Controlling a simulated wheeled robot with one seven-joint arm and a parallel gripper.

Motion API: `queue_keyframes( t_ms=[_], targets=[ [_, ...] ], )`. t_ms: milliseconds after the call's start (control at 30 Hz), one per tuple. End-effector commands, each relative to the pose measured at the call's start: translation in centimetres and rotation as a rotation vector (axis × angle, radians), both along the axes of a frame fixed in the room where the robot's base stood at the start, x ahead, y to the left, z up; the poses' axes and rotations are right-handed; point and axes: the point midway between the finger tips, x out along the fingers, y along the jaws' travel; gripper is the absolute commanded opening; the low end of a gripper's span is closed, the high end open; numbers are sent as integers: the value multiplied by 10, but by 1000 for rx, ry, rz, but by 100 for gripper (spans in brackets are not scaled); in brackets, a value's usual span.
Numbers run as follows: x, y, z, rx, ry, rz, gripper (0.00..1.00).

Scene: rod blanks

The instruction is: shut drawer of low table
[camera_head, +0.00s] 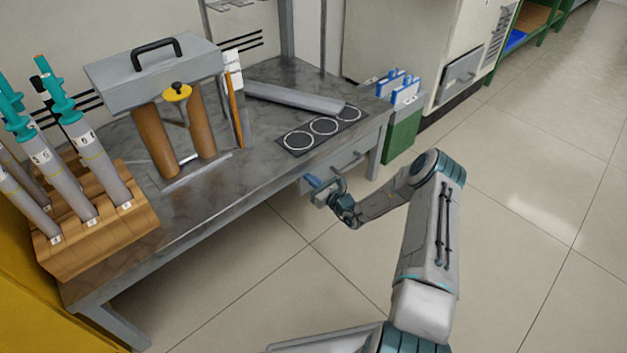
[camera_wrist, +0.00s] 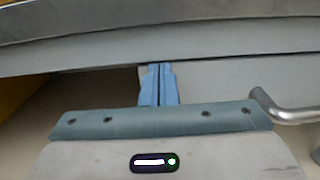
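The low table (camera_head: 215,165) has a grey drawer (camera_head: 365,153) under the right end of its top. Its front also shows in the wrist view (camera_wrist: 235,78). A metal bar handle (camera_head: 350,161) is on the drawer front; it is at the right in the wrist view (camera_wrist: 287,112). I cannot tell how far the drawer stands out. My gripper (camera_head: 311,182) is at the left end of the drawer front, left of the handle. Its blue fingers (camera_wrist: 159,84) are together with nothing between them. They overlap the front's left edge; contact is unclear.
On the tabletop are a wooden rack (camera_head: 95,235) of grey tubes, a grey toolbox-like lid (camera_head: 155,68) on brown cylinders, and a dark mat (camera_head: 322,128) with three rings. A green bin (camera_head: 403,135) stands right of the table. The floor in front is clear.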

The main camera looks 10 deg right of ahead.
Motion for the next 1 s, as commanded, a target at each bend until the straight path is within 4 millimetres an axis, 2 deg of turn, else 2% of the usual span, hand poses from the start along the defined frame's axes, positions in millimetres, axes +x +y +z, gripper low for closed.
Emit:
queue_keyframes(
  t_ms=[33,267,433,700,833,1000],
  targets=[
    [5,8,5,3,-10,6,0],
    [-5,1,7,2,-8,8,0],
    [-28,-17,7,2,-3,9,0],
    [-82,-54,5,2,-1,3,0],
    [-99,-64,4,1,-2,3,0],
    [-108,-69,3,1,-4,5,0]
  ],
)
